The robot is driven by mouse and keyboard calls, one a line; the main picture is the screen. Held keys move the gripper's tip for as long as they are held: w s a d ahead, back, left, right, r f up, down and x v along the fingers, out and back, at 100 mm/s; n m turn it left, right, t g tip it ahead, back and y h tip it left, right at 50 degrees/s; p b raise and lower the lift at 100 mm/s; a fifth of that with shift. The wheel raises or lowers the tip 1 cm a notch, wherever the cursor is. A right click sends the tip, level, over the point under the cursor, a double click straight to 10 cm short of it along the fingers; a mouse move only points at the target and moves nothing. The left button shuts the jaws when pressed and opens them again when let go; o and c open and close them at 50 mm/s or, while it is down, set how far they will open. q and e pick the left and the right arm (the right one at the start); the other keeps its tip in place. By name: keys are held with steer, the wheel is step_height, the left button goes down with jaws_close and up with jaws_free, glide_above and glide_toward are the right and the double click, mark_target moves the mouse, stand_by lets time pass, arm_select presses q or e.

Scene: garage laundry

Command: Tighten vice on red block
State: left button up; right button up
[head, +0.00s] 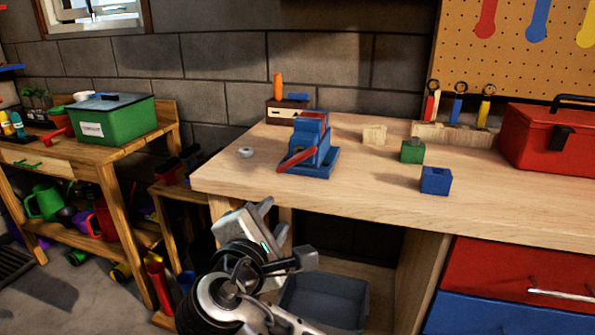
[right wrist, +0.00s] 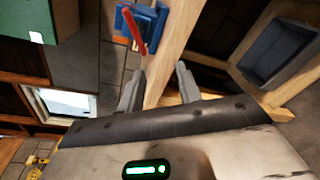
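The blue vice (head: 318,160) is mounted on the wooden workbench (head: 365,192), near its left end. Its red handle (head: 297,157) slants across the front. The vice also shows at the top of the right wrist view (right wrist: 150,22), with the red handle (right wrist: 133,30) beside it. A little red shows near the vice's top, but I cannot tell whether it is a red block in the jaws. My right gripper (head: 285,231) is in front of and below the bench edge, apart from the vice. Its two fingers (right wrist: 158,86) are spread and empty. My left gripper is out of view.
A red toolbox (head: 548,140) is at the right. A grey bin (head: 325,300) sits under the bench. A side table (head: 105,158) stands at left.

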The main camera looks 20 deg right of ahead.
mark_target(296, 161)
steer(key=shift+n+t+h, duration=0.3)
steer(key=shift+t+h, duration=0.1)
steer(key=shift+h, duration=0.3)
steer(key=r+x, duration=0.1)
steer(key=x, duration=0.4)
steer(key=r+x, duration=0.1)
steer(key=x, duration=0.4)
steer(key=r+x, duration=0.1)
steer(key=x, duration=0.4)
steer(key=shift+w+r+b, duration=0.25)
steer(key=shift+w+b, duration=0.05)
steer(key=shift+w, duration=0.15)
jaws_close()
